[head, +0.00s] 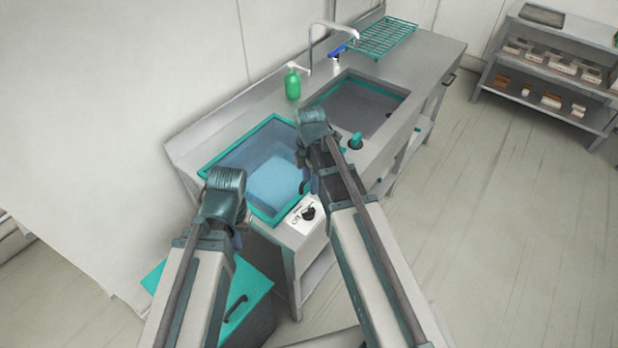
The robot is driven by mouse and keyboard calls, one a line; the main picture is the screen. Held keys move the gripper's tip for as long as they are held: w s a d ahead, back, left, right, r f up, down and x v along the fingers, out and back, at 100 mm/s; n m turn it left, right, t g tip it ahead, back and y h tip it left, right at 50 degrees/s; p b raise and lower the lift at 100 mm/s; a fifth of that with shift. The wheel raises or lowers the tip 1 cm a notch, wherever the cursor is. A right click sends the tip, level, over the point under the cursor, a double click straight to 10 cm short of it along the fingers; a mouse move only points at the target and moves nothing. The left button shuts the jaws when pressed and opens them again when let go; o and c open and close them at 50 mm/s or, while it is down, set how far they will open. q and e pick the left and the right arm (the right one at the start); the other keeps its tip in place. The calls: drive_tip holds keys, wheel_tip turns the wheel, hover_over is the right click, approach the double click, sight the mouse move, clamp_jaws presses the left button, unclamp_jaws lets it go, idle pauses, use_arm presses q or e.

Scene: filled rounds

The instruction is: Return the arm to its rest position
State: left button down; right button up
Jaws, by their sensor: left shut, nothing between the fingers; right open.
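My two arms reach up from the bottom edge of the head view. My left gripper (239,236) hangs below the bent end of the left arm, at the near left corner of the sink unit. It is shut and holds nothing. My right gripper (306,183) is by the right arm's forearm, over the near right side of the left basin. It is open, and I see nothing in it. Both grippers are small here and partly hidden by my arm links, so their fingertips are hard to make out.
The steel sink unit (436,60) has a teal-rimmed left basin (235,160) with blue water and a grey right basin (360,104). A green bottle (293,84), a tap (312,45) and a teal rack (382,38) stand behind. A teal-topped bin (255,285) is near my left arm.

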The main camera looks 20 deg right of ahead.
drive_tip(key=shift+s+a, duration=0.1)
drive_tip(key=s+a+f+m+b, duration=0.4)
drive_tip(key=s+a+m, duration=0.1)
drive_tip(key=s+m, duration=0.2)
drive_tip(key=s+a+f+m+h+b, duration=0.1)
drive_tip(key=s+a+f+m+b, duration=0.3)
drive_tip(key=s+m, duration=0.3)
drive_tip(key=shift+s+a+m, duration=0.25)
drive_tip(key=shift+a+m, duration=0.6)
drive_tip(key=shift+m, duration=0.15)
drive_tip(key=shift+f, duration=0.1)
